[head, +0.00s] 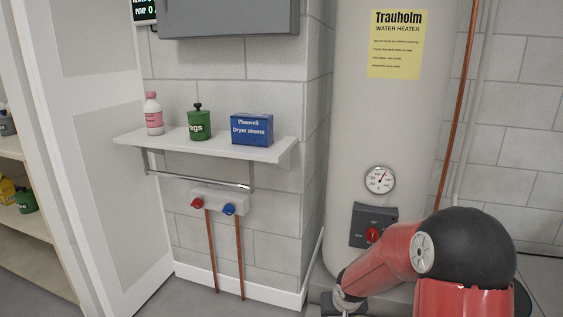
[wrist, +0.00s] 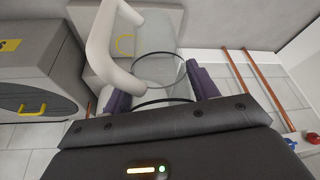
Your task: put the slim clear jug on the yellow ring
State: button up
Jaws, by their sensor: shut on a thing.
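In the wrist view the slim clear jug (wrist: 160,70) is between the purple fingers of my gripper (wrist: 161,92), which is shut on it. Its round dark-edged rim and a thick pale curved handle (wrist: 97,45) on the left side show; its lower part is hidden. The jug is apart from the ring in the picture; the gap in depth I cannot tell. In the head view the gripper, jug and ring are out of sight.
A water heater (head: 355,130) stands behind my red arm. A wall shelf (head: 225,149) carries a pink bottle (head: 153,115), a green canister (head: 199,124) and a blue box (head: 252,129). Copper pipes (wrist: 262,85) run on the right. A grey appliance (wrist: 35,85) stands left.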

jog(key=s+f, duration=0.5)
jog(key=s, duration=0.1)
jog(key=shift+s, duration=0.3)
jog(key=shift+f, duration=0.1)
dwell(0.3)
